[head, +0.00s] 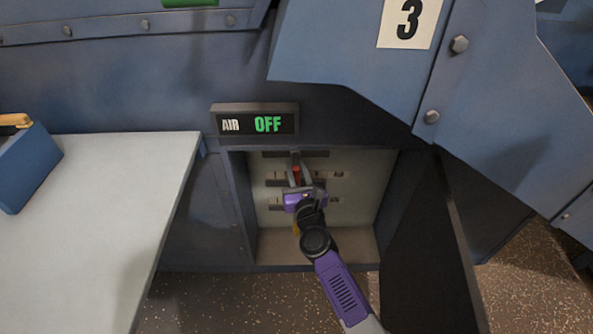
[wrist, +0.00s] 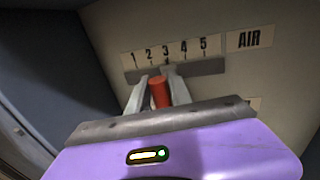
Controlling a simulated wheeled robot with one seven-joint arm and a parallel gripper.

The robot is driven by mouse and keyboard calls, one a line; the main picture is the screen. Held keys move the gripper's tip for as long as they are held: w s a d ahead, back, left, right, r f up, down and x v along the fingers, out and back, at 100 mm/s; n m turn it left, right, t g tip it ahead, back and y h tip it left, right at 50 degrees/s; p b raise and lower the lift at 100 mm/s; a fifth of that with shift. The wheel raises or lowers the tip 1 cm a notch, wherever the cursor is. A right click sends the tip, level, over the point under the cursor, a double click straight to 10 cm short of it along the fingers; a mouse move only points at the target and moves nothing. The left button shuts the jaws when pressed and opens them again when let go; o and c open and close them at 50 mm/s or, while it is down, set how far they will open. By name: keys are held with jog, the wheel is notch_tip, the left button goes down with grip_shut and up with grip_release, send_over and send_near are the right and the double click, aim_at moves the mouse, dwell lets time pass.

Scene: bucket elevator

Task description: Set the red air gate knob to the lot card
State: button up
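The red air gate knob (wrist: 159,94) sticks out of a dark slot below a 1-to-5 scale (wrist: 168,52) marked AIR, around the 3. My gripper (wrist: 158,80) has one finger on each side of the knob and appears closed on it. In the head view, my gripper (head: 299,174) reaches into the open recess, with red (head: 296,172) showing between its fingers. No card marked as a lot card is readable; a white plate (head: 409,20) with a black 3 is on the blue chute.
The recess has side walls and a dark open door (head: 430,245) at its right. More scale strips (head: 330,202) lie below the knob's row. A pale table (head: 95,225) stands at left with a blue box (head: 27,165) on it. The blue chute (head: 350,55) overhangs at upper right.

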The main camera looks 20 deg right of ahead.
grip_shut()
jog(key=shift+a, duration=0.15)
dwell(0.9)
jog(key=a, duration=0.1)
jog(key=w+a, duration=0.1)
jog(key=a, duration=0.1)
jog(key=shift+a, duration=0.2)
jog(key=o, duration=0.7)
grip_release()
jog(key=shift+c, duration=0.2)
jog(key=shift+o, duration=0.2)
jog(key=shift+d, duration=0.1)
jog(key=s+p, duration=0.2)
jog(key=s, duration=0.5)
jog(key=shift+s+a, duration=0.35)
jog(key=shift+a, duration=0.1)
